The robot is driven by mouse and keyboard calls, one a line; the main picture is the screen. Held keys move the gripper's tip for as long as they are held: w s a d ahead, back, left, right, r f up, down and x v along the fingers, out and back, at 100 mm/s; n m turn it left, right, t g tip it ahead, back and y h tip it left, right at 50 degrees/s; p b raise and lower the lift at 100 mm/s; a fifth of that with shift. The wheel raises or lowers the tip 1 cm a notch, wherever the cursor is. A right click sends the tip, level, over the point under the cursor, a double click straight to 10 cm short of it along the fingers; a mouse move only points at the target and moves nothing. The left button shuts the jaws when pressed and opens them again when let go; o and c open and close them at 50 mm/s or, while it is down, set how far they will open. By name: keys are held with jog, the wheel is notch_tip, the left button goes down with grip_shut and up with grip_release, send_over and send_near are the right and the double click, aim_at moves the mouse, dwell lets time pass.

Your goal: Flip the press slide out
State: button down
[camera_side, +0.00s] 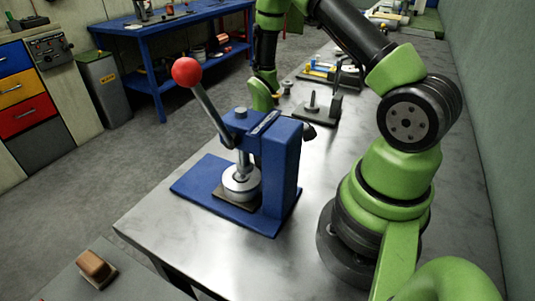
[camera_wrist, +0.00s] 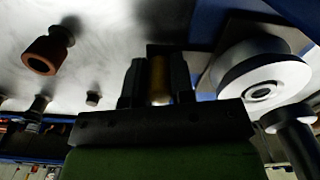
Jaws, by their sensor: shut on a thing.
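The blue press (camera_side: 282,165) stands on its blue base plate (camera_side: 192,183) near the metal bench's front edge. Its lever, tipped with a red ball (camera_side: 186,71), leans up to the left. A silver round ram (camera_side: 241,182) sits low over a dark plate (camera_side: 232,204). The ram also shows at right in the wrist view (camera_wrist: 258,82). My gripper (camera_wrist: 157,80) is shut on a narrow brass-coloured piece (camera_wrist: 159,72) between its fingers. I cannot tell whether this piece is the slide. In the side view, the press hides my gripper's fingertips.
A grey fixture with a peg (camera_side: 311,109) and yellow-blue parts (camera_side: 322,69) stand behind the press. A reddish-brown spool-like part (camera_wrist: 46,52) shows at left in the wrist view. A brown block (camera_side: 96,268) lies at the lower left.

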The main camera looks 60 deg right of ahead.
jog(key=w, duration=1)
jog(key=shift+w, duration=0.25)
jog(key=c, duration=1)
grip_release()
jog(key=shift+r, duration=5)
